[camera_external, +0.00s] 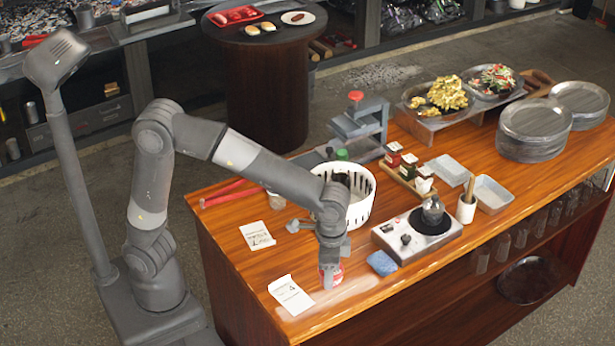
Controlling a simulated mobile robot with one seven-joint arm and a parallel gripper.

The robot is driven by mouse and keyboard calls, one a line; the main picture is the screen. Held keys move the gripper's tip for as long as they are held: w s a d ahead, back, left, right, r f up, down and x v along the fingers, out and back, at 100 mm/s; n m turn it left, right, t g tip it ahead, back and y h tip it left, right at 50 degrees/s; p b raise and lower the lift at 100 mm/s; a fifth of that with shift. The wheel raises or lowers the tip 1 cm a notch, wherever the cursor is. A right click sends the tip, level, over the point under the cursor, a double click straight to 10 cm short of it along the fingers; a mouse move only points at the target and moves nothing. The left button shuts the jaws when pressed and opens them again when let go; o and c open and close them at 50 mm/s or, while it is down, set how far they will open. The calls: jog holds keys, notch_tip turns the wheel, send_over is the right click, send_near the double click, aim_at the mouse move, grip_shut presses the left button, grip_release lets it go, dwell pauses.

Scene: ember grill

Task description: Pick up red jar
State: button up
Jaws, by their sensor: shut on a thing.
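My gripper (331,265) points straight down at the front left of the wooden counter (370,293). It is shut on a small red jar (331,280) with a pale band. The jar's upper part is hidden by my fingers. It is upright and low over the counter; I cannot tell whether it touches the wood.
A white slotted basket (361,207) with bottles stands just behind my arm. A blue sponge (381,263) and a hot plate (417,234) are to the right. Paper cards (290,295) lie to the left. A small tray (407,182) holds other small jars.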

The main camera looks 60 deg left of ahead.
jog(key=shift+s+d+r, duration=0.25)
jog(key=shift+s+r, duration=0.1)
jog(key=shift+s, duration=0.15)
jog(key=shift+s+d+r, duration=0.2)
jog(key=shift+s+r, duration=0.15)
jog(key=shift+s, duration=0.1)
dwell(0.7)
